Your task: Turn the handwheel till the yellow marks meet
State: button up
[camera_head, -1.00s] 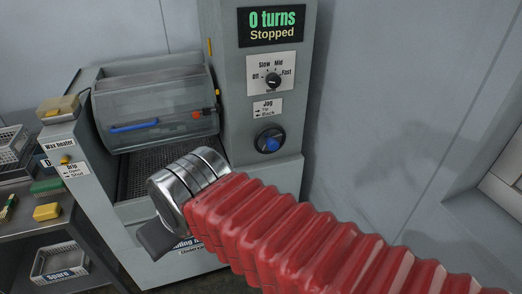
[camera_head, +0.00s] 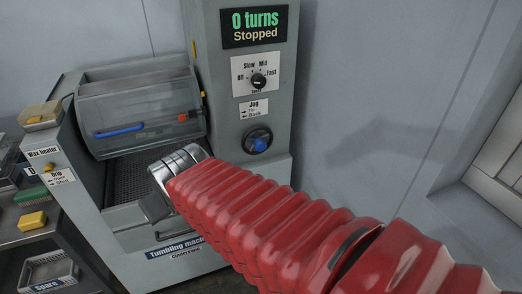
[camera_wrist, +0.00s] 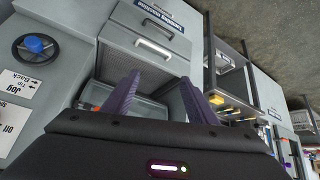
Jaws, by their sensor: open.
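The handwheel (camera_head: 258,140) is a small dark wheel with a blue knob on the front of the grey column, under the Jog label. It also shows in the wrist view (camera_wrist: 33,46) at the upper left. A yellow mark (camera_head: 194,47) is on the column's left edge; a smaller yellow mark (camera_head: 202,93) seems to sit by the drum's right rim, apart from it. My gripper (camera_wrist: 160,78) is open and empty, its two purple fingers spread. In the head view it is low and left of the handwheel, mostly hidden behind my red-sleeved arm.
A shelf with a yellow block (camera_head: 32,220) stands at left. The floor right of the machine is clear.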

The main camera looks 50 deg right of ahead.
jog(key=w+d+f+m+t+h, duration=0.1)
jog(key=w+d+f, duration=0.15)
jog(key=d, duration=0.25)
jog(key=w+d+f+h, duration=0.1)
jog(key=w+d, duration=0.2)
jog(key=d, duration=0.3)
jog(key=m+t+h, duration=0.6)
jog(key=t, duration=0.1)
send_near(261, 148)
jog(key=v, duration=0.4)
jog(key=shift+s+d+r, duration=0.1)
jog(key=shift+s+r, duration=0.05)
jog(key=shift+s, duration=0.05)
jog(key=x, duration=1.3)
jog(key=shift+w+d, duration=0.1)
jog(key=shift+w, duration=0.3)
jog(key=shift+c, duration=0.4)
